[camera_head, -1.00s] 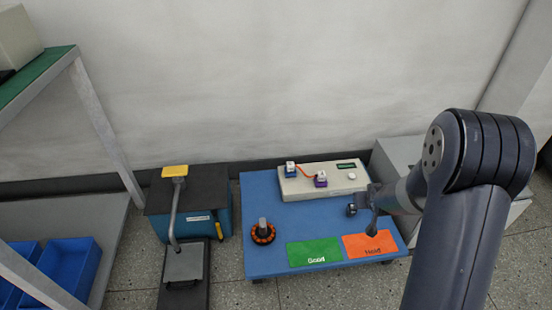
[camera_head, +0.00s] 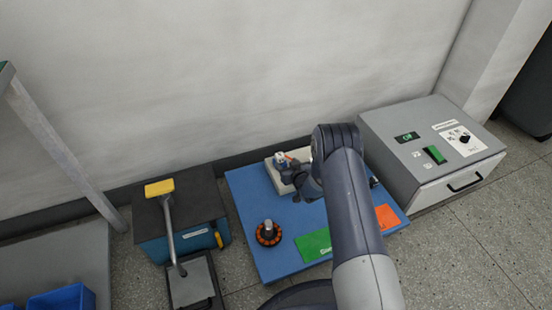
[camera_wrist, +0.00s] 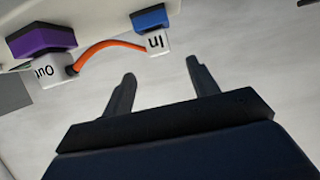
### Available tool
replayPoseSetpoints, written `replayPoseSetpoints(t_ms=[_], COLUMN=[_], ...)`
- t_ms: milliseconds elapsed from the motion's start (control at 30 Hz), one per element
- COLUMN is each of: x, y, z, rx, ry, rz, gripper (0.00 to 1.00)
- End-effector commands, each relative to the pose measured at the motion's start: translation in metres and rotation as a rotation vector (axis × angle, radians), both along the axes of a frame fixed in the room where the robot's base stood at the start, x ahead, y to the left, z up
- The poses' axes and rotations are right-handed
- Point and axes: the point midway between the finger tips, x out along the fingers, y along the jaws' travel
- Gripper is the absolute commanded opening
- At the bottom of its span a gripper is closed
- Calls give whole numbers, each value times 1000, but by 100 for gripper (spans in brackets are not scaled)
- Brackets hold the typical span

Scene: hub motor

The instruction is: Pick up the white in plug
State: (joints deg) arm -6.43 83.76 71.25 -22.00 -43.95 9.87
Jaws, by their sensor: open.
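The white in plug (camera_wrist: 157,43) is marked "In" and sits against a blue socket (camera_wrist: 150,18) in the wrist view. An orange cable (camera_wrist: 105,45) runs from it to the white plug marked "Out" (camera_wrist: 52,70) at a purple socket. My gripper (camera_wrist: 160,66) is open, its two fingers apart and pointing toward the in plug, with nothing held. The in plug appears between or just beyond the fingertips; contact cannot be told. In the head view the in plug (camera_head: 280,157) is small, beside my gripper (camera_head: 287,167), and the out plug is hidden behind my arm.
The pale tester box (camera_head: 301,154) stands on the blue table (camera_head: 246,202), partly hidden by my arm. A hub motor part (camera_head: 268,233) with an orange ring is at left front. A green mat (camera_head: 313,245) and orange mat (camera_head: 387,217) lie in front. A grey machine (camera_head: 430,150) stands right.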

Motion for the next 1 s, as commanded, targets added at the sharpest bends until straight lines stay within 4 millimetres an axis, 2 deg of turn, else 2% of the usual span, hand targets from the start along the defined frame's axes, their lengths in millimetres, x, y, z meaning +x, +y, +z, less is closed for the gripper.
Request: replayPoseSetpoints(t_ms=[33, 200, 467, 800, 1000], x=[7, 26, 38, 74, 80], y=[3, 11, 17, 31, 33], z=[-6, -14, -19, -32, -32], rx=[0, 0, -1, -1, -1], ry=[-3, -1, 1, 0, 2], rz=[2, 0, 0, 0, -1], gripper=[56, 56, 56, 56, 56])
